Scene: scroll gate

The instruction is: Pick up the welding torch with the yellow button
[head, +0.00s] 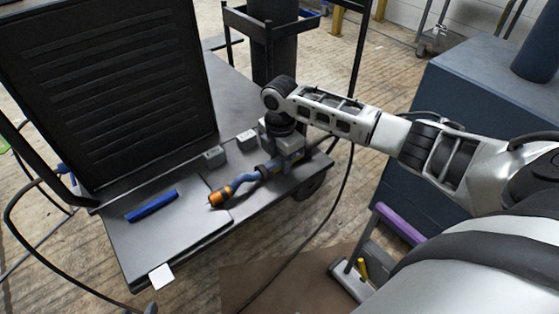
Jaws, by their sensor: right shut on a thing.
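The gripper hides much of the handle, and I cannot see a yellow button. I cannot tell whether the torch touches the cart top. My left gripper is not in view.
A blue bar (152,205) and small grey blocks (215,156) lie on the cart. A black slatted panel (110,90) stands behind left. A black cable (341,190) hangs at the cart's right side. A blue cabinet (450,95) stands right, with a purple-handled item (400,224) below.

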